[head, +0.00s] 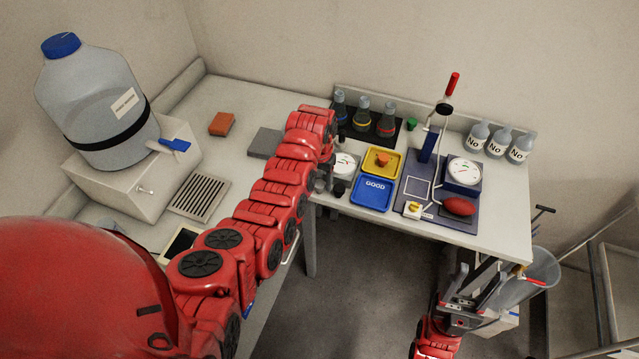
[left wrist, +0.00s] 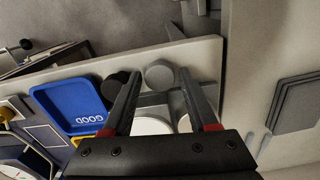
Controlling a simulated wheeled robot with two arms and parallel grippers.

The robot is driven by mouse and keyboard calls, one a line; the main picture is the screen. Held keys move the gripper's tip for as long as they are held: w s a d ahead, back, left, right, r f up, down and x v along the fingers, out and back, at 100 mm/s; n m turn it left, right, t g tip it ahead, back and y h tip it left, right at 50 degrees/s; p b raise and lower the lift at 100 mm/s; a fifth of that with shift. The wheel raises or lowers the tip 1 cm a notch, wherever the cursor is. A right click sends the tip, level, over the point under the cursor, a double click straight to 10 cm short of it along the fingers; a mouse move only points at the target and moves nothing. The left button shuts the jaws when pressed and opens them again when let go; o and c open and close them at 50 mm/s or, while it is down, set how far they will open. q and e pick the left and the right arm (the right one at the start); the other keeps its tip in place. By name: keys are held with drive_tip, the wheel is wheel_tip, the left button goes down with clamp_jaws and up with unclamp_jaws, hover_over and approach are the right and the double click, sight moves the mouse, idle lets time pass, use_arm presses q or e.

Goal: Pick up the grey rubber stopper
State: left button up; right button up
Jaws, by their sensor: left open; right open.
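The grey rubber stopper (left wrist: 159,74) looks like a small round grey disc near the table edge in the left wrist view. My left gripper (left wrist: 160,79) is open, with its two fingers on either side of the stopper in that view; I cannot tell the height gap or whether they touch. In the head view, my left gripper (head: 323,178) hangs over the left part of the back table, and the stopper is hard to make out there. My right gripper (head: 480,270) is open and empty, below the table's front right edge.
A black stopper (head: 339,189) is close beside the grey one. Flasks (head: 362,112), bottles (head: 499,142) and a red-tipped stand (head: 444,108) stand farther back or right.

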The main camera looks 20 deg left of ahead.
use_arm(q)
drive_tip(key=shift+f, duration=0.8)
clamp_jaws()
drive_tip(key=shift+r, duration=0.1)
